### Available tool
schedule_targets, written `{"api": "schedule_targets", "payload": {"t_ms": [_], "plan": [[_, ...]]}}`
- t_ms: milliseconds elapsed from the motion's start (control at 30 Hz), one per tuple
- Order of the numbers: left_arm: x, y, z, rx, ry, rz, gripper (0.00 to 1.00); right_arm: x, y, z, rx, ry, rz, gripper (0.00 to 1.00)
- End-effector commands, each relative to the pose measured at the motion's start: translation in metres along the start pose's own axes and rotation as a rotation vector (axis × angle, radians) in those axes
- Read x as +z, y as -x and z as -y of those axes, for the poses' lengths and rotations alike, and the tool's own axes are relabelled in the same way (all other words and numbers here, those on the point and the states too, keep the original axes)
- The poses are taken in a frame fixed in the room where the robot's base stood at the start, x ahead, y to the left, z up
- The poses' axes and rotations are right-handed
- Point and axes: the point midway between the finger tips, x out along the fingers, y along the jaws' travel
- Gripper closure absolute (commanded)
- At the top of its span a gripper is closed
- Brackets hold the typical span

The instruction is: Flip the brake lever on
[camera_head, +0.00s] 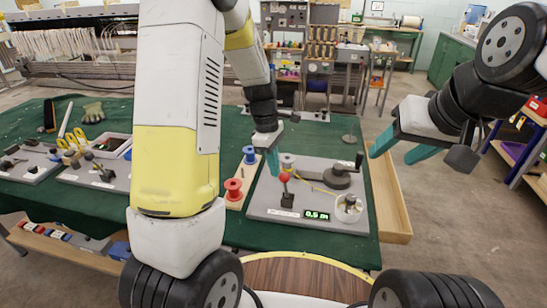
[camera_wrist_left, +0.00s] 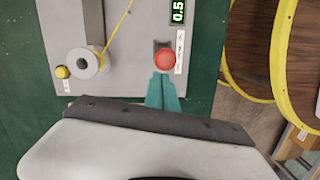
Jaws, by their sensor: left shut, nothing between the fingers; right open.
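The brake lever with a red ball knob (camera_head: 285,178) stands on a dark block on the grey winding board (camera_head: 322,222). Its red knob (camera_wrist_left: 166,60) also shows in the left wrist view, seen from above. My left gripper (camera_head: 272,162) is shut and empty, with its teal fingers just beside the knob. In the left wrist view its fingertips (camera_wrist_left: 163,80) reach the knob's edge; I cannot tell whether they touch it. The lever's shaft is mostly hidden under the knob there. My right gripper (camera_head: 396,150) is open and empty, above the right side, away from the board.
A red spool (camera_head: 233,189) stands to the left. A wooden tray (camera_head: 393,205) borders the green table's right side.

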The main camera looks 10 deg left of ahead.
Motion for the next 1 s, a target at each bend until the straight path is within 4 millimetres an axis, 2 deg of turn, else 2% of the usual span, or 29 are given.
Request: {"api": "schedule_targets", "payload": {"t_ms": [100, 600, 1000], "plan": [[0.018, 0.001, -0.003, -0.021, -0.008, -0.107, 1.0, 0.0, 0.0, 0.0, 0.0, 0.0, 0.0, 0.45], [0.066, -0.005, -0.013, -0.097, 0.018, -0.513, 1.0, 0.0, 0.0, 0.0, 0.0, 0.0, 0.0, 0.45], [0.083, -0.012, -0.016, -0.104, 0.026, -0.541, 1.0, 0.0, 0.0, 0.0, 0.0, 0.0, 0.0, 0.45]]}}
